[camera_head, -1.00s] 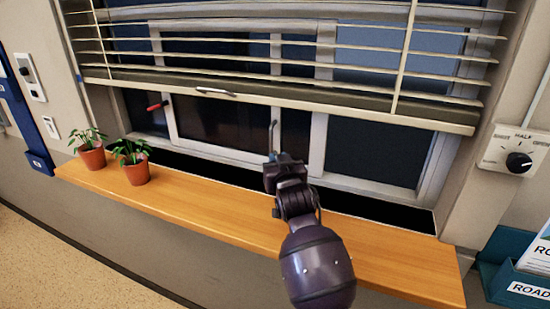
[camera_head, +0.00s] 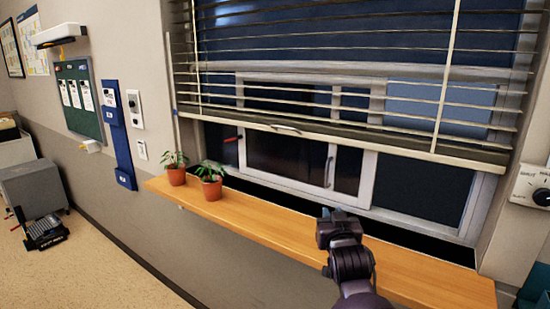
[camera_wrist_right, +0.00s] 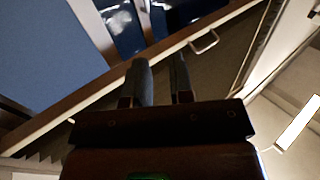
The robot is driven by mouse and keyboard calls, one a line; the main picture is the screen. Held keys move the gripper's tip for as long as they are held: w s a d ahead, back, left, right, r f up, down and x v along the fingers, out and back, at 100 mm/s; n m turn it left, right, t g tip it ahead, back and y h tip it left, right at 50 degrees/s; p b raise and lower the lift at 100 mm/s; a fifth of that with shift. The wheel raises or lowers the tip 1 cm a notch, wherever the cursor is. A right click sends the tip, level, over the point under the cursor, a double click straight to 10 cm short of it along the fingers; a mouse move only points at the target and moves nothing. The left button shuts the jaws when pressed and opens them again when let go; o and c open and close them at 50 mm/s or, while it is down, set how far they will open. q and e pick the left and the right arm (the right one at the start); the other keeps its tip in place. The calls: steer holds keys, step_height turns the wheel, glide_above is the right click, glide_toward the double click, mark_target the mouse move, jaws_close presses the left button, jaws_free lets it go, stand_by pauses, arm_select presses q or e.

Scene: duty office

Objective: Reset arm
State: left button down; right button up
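My right gripper (camera_head: 326,213) is in front of the window (camera_head: 378,185), above the wooden sill (camera_head: 262,226). It is apart from the upright sash handle (camera_head: 328,172), which stands above it in the picture. In the right wrist view my right gripper (camera_wrist_right: 160,64) has two dark fingers with a narrow gap and nothing between them. My left gripper is in neither view.
Two potted plants (camera_head: 176,175) (camera_head: 212,188) stand on the sill's left part. The slatted blind (camera_head: 350,108) hangs over the upper window. A dial box (camera_head: 532,186) is on the right wall.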

steer(key=s+d+f+g, duration=0.2)
steer(key=s+d+f, duration=0.2)
steer(key=s+f, duration=0.6)
steer(key=s+d+f+g, duration=0.2)
steer(key=s+d+f, duration=0.3)
steer(key=s+f, duration=0.5)
steer(key=s+d+f+g, duration=0.2)
steer(key=s+d+f, duration=0.2)
steer(key=s+f, duration=0.7)
steer(key=s, duration=0.5)
steer(key=shift+d+n, duration=0.35)
steer(key=shift+n, duration=0.05)
